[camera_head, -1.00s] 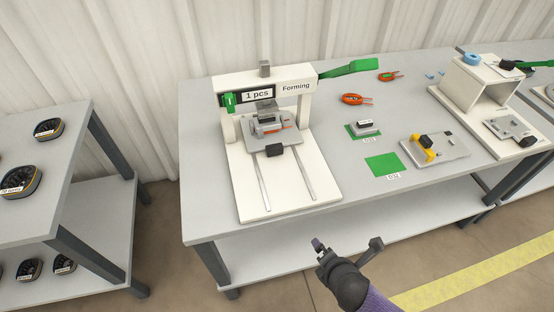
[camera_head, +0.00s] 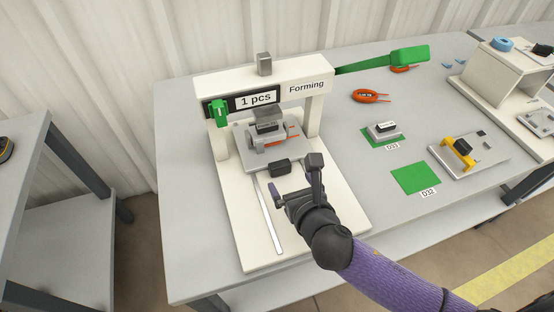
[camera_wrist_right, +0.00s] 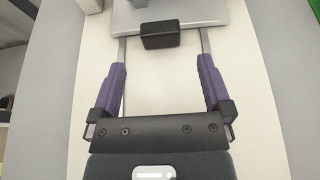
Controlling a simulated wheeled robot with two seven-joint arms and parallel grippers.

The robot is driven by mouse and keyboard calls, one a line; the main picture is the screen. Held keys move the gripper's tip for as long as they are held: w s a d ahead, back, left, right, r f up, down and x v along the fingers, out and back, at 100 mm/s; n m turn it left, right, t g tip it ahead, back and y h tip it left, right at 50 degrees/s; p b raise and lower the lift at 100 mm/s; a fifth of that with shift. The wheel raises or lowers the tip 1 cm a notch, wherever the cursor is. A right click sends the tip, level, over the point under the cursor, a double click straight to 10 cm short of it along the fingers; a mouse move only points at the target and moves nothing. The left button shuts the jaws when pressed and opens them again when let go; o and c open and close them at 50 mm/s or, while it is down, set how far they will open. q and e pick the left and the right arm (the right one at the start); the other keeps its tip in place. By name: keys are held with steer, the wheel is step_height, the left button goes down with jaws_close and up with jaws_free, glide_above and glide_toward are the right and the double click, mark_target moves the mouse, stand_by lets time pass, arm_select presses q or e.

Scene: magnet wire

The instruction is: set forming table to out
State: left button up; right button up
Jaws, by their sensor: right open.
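The forming table is a grey sliding plate (camera_head: 250,164) on two rails in the white Forming press (camera_head: 237,213). It sits at the back, under the press frame, with a grey block and an orange part on it. Its black handle (camera_head: 280,168) is at the plate's front edge. My right gripper (camera_head: 296,181) is open and empty, just in front of the handle and above the rails. In the right wrist view the handle (camera_wrist_right: 160,35) lies beyond and between the spread fingers (camera_wrist_right: 161,72), apart from them. My left gripper is not in view.
The press has a green lever (camera_head: 392,60) at the right and a green clip (camera_head: 219,112) by its "1 pcs" sign. To the right are a green D32 mat (camera_head: 416,177), a block on the D31 mat and a grey fixture with a yellow clamp (camera_head: 468,155).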

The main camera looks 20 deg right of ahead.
mark_target(281, 169)
steer(key=b+x, duration=0.1)
steer(key=x, duration=0.1)
steer(key=b+x, duration=0.1)
steer(key=x, duration=0.1)
steer(key=b+x, duration=0.1)
steer(key=x, duration=0.2)
steer(key=shift+s+f, duration=0.2)
steer(key=shift+f, duration=0.1)
steer(key=shift+w, duration=0.35)
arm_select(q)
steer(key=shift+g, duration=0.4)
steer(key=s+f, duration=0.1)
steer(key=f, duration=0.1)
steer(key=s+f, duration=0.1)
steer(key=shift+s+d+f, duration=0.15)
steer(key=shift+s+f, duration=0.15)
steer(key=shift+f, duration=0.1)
arm_select(e)
steer(key=c, duration=1.3)
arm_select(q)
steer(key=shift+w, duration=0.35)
arm_select(e)
jaws_close()
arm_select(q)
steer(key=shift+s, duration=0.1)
